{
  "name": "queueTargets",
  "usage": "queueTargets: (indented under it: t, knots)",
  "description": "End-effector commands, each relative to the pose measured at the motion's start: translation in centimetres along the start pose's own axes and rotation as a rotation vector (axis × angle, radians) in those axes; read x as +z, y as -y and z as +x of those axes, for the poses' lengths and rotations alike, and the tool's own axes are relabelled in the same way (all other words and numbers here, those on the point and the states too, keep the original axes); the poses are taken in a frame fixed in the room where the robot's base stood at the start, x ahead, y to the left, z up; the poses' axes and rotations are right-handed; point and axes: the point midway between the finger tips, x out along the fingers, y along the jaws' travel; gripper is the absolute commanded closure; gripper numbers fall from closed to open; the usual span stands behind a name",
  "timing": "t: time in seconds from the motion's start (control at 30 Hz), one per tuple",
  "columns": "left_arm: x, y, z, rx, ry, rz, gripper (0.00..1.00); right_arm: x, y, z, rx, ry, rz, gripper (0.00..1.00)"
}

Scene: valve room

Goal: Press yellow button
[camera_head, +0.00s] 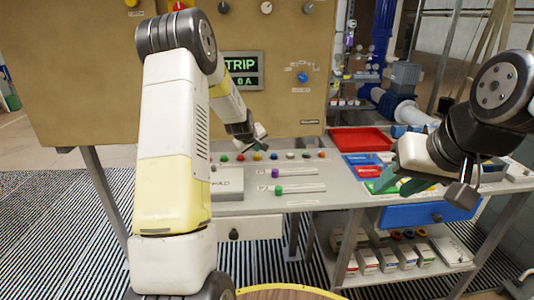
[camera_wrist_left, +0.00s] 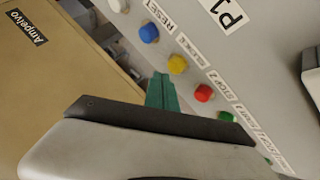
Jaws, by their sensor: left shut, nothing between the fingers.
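The yellow button (camera_wrist_left: 177,64) sits in a row on the grey console, between a blue and a red button in the left wrist view. It also shows as a small yellow dot in the head view (camera_head: 257,156). My left gripper (camera_wrist_left: 160,82) is shut and empty, its green fingertips just beside the yellow button in the left wrist view. Whether they touch it cannot be told. In the head view my left gripper (camera_head: 260,142) hangs over the back of the console by the button row. My right gripper (camera_head: 398,185) is open and empty above the right side of the table.
Blue (camera_wrist_left: 149,33) and red (camera_wrist_left: 203,92) buttons flank the yellow one closely. A tan panel (camera_head: 110,85) with a TRIP display (camera_head: 243,67) rises behind the console. A red tray (camera_head: 360,140) and small coloured bins stand on the right.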

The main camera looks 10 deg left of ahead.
Motion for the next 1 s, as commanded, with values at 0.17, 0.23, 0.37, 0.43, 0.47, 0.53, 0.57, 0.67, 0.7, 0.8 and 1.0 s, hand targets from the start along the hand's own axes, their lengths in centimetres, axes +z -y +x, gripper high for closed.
queueTargets:
  t: [0.17, 0.23, 0.37, 0.43, 0.47, 0.53, 0.57, 0.67, 0.7, 0.8, 1.0]
  knots:
    - [0.00, 0.00, 0.00, 0.000, 0.000, 0.000, 1.00, 0.00, 0.00, 0.00, 0.000, 0.000, 0.000, 0.64]
    - [0.00, 0.00, 0.00, 0.000, 0.000, 0.000, 1.00, 0.00, 0.00, 0.00, 0.000, 0.000, 0.000, 0.64]
    - [0.00, 0.00, 0.00, 0.000, 0.000, 0.000, 1.00, 0.00, 0.00, 0.00, 0.000, 0.000, 0.000, 0.64]
    - [0.00, 0.00, 0.00, 0.000, 0.000, 0.000, 1.00, 0.00, 0.00, 0.00, 0.000, 0.000, 0.000, 0.64]
    - [0.00, 0.00, 0.00, 0.000, 0.000, 0.000, 1.00, 0.00, 0.00, 0.00, 0.000, 0.000, 0.000, 0.64]
    - [0.03, 0.03, 0.03, 0.000, 0.000, 0.000, 1.00, 0.00, 0.00, 0.00, 0.000, 0.000, 0.000, 0.64]
    - [0.06, 0.06, 0.07, 0.000, 0.000, 0.000, 1.00, 0.00, 0.00, 0.00, 0.000, 0.000, 0.000, 0.64]
    - [0.22, 0.22, 0.27, -0.001, 0.001, 0.000, 1.00, 0.00, 0.00, 0.00, 0.000, 0.000, 0.000, 0.64]
    - [0.30, 0.30, 0.37, -0.001, 0.001, 0.000, 1.00, 0.00, 0.00, 0.00, 0.000, 0.000, 0.000, 0.64]
    - [0.46, 0.43, 0.57, -0.001, 0.001, 0.000, 1.00, 0.00, 0.00, 0.00, 0.000, 0.000, 0.000, 0.64]
    - [0.45, 0.43, 0.58, 0.000, 0.000, 0.000, 1.00, 0.00, 0.00, 0.00, 0.000, 0.000, 0.000, 0.64]
